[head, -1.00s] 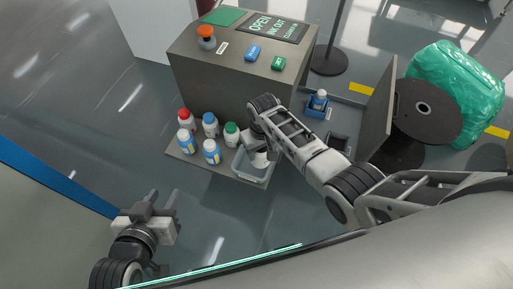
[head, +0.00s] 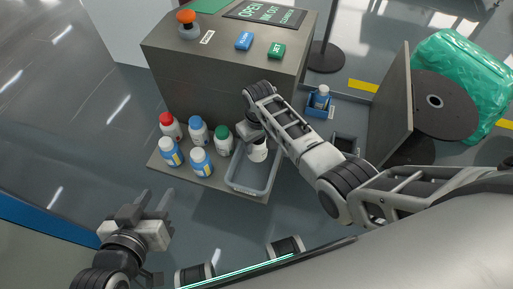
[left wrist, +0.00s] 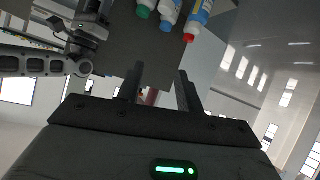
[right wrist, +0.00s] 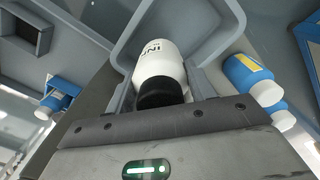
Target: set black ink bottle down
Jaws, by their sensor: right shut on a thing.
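The black ink bottle (right wrist: 160,62), white with "INK" lettering and a black cap, fills the middle of the right wrist view. It also shows in the head view (head: 258,152), inside the grey tray (head: 247,187). My right gripper (head: 254,135) is shut on its capped end; the fingers are mostly hidden. Whether the bottle touches the tray floor I cannot tell. The tray's walls surround the bottle in the right wrist view (right wrist: 122,52). My left gripper (head: 150,208) is open and empty, low at the left in the head view, with its fingers apart in the left wrist view (left wrist: 158,92).
Several bottles with red (head: 167,118), blue (head: 197,128) and green (head: 222,132) caps stand left of the tray. The machine cabinet (head: 200,75) rises behind. A blue holder with a bottle (head: 319,103) and an open panel (head: 392,110) are to the right.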

